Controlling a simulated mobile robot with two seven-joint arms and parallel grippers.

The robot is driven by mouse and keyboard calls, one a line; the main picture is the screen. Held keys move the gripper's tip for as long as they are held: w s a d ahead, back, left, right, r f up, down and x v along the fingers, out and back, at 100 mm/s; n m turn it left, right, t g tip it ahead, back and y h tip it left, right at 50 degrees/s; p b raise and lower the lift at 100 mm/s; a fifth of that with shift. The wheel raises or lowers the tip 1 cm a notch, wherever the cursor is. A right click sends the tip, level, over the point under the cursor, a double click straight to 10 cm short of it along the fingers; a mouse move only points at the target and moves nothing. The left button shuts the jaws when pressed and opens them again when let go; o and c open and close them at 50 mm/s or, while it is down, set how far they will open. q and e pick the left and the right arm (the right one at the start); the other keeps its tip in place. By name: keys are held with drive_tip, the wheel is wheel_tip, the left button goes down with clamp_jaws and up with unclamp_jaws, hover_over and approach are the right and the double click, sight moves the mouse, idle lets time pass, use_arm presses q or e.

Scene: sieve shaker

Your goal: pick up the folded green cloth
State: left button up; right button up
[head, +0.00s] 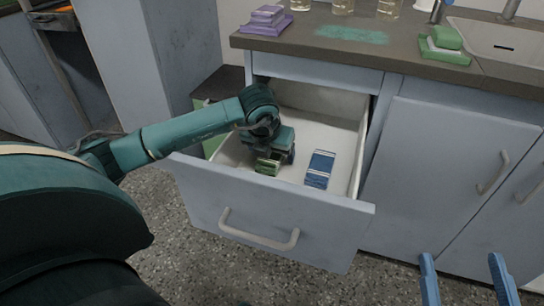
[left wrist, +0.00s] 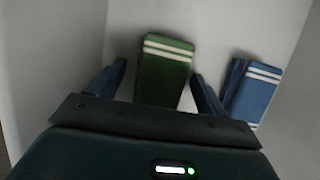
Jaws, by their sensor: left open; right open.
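The folded green cloth (head: 267,168) lies in the open drawer, dark green with pale stripes near one end. It also shows in the left wrist view (left wrist: 163,75). My left gripper (left wrist: 158,88) is open inside the drawer, with the cloth between its two blue fingers, a gap showing on each side. In the head view my left gripper (head: 270,158) hides part of the cloth. My right gripper (head: 468,272) is open and empty at the lower right, in front of the cabinet and away from the drawer.
A folded blue cloth (head: 319,170) lies close by, right of the green one. The drawer's front panel (head: 270,215) and side walls surround the left gripper. The counter (head: 300,45) above holds purple and green stacked items, glasses and a sink (head: 500,45).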

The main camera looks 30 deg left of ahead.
use_arm(q)
drive_tip(key=shift+c, duration=0.9)
drive_tip(key=c, duration=0.9)
use_arm(e)
drive_tip(key=shift+f, duration=0.25)
use_arm(q)
drive_tip(key=shift+o, duration=0.2)
drive_tip(key=shift+r, duration=0.15)
wheel_tip(320, 180, up, 5)
drive_tip(key=shift+f+p, duration=0.2)
drive_tip(key=shift+p, duration=0.95)
wheel_tip(320, 180, up, 5)
drive_tip(key=shift+r+p, duration=0.1)
drive_tip(key=shift+p, duration=0.75)
drive_tip(key=shift+r, duration=0.1)
use_arm(e)
drive_tip(key=shift+s+d+f+h, duration=0.15)
drive_tip(key=shift+d+h, duration=0.2)
drive_tip(key=shift+h, duration=0.35)
